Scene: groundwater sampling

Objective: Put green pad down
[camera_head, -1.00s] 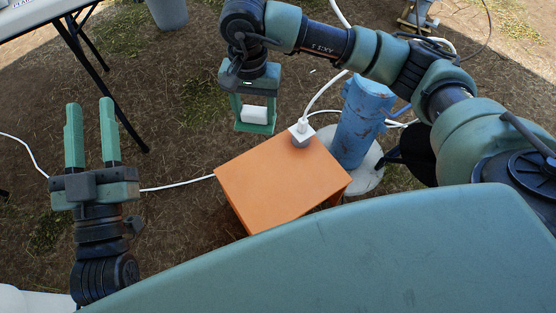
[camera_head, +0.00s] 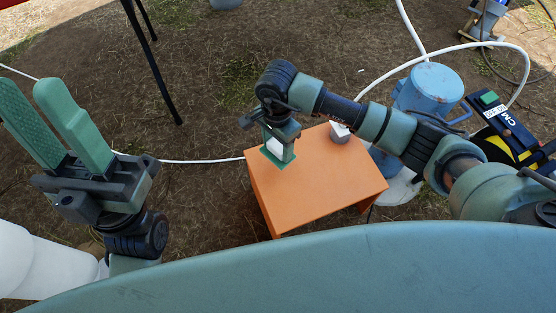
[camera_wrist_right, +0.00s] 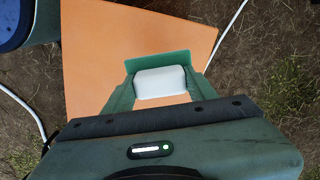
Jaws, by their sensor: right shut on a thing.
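The green pad (camera_head: 286,162) is a flat green plate with a white block on it. My right gripper (camera_head: 278,146) is shut on the white block (camera_wrist_right: 160,82), and the pad's green edge (camera_wrist_right: 157,60) shows beyond it in the right wrist view. My left gripper (camera_head: 38,88) is open and empty at the left, away from the table.
A grey cylinder with a white top (camera_head: 340,132) stands at the table's back edge. A blue pump casing (camera_head: 432,88) stands behind on the right, by a black and yellow reel (camera_head: 505,135). White cables cross the ground. The table's front is clear.

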